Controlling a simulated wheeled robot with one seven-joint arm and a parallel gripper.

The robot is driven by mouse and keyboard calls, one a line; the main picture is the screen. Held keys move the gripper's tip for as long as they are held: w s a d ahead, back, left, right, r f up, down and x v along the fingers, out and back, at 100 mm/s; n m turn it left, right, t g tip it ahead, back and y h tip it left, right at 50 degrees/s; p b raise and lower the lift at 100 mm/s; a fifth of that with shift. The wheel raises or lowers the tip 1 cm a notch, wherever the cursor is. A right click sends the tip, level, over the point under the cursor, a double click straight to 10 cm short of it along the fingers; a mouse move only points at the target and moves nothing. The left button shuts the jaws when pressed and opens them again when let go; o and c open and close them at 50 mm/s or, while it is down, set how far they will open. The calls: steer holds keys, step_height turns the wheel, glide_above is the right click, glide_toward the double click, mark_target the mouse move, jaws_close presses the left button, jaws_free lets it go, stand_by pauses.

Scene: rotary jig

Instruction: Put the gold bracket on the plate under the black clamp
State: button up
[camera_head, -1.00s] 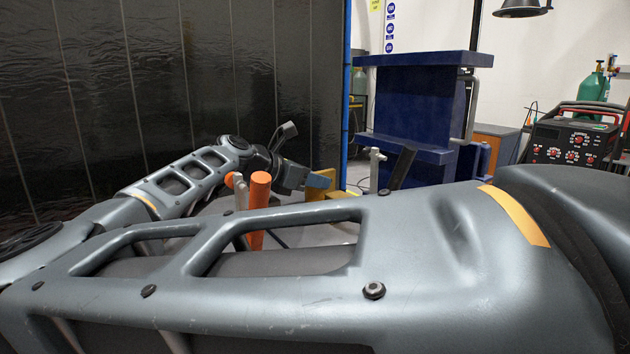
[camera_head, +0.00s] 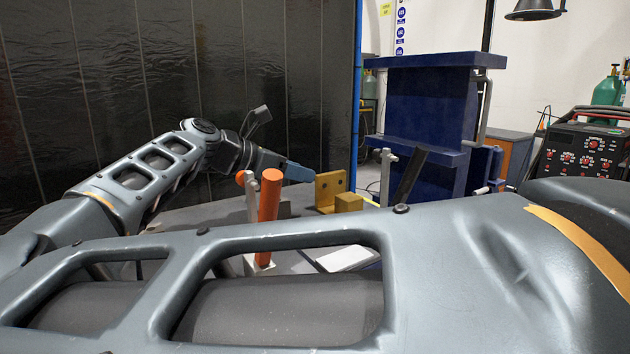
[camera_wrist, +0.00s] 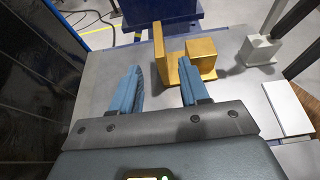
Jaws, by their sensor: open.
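The gold bracket (camera_head: 326,191) stands on the grey table, an upright wall with a block beside it. In the wrist view the bracket (camera_wrist: 202,49) is just ahead of my gripper (camera_wrist: 160,68). The gripper's blue fingers are open and empty, and the bracket's upright wall shows between their tips. In the head view my gripper (camera_head: 312,175) is at the bracket's left, near its upper part. I cannot tell whether they touch. A slanted black bar (camera_head: 410,177), perhaps the black clamp, stands to the bracket's right by a grey post.
An orange cylinder (camera_head: 269,200) and a grey post (camera_head: 251,195) stand left of the bracket. A white plate (camera_head: 347,258) lies nearer. A grey block (camera_wrist: 262,48) is right of the bracket. A blue stand (camera_head: 425,105) is behind. My arm hides much of the table.

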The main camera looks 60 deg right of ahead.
steer(key=shift+v, duration=1.9)
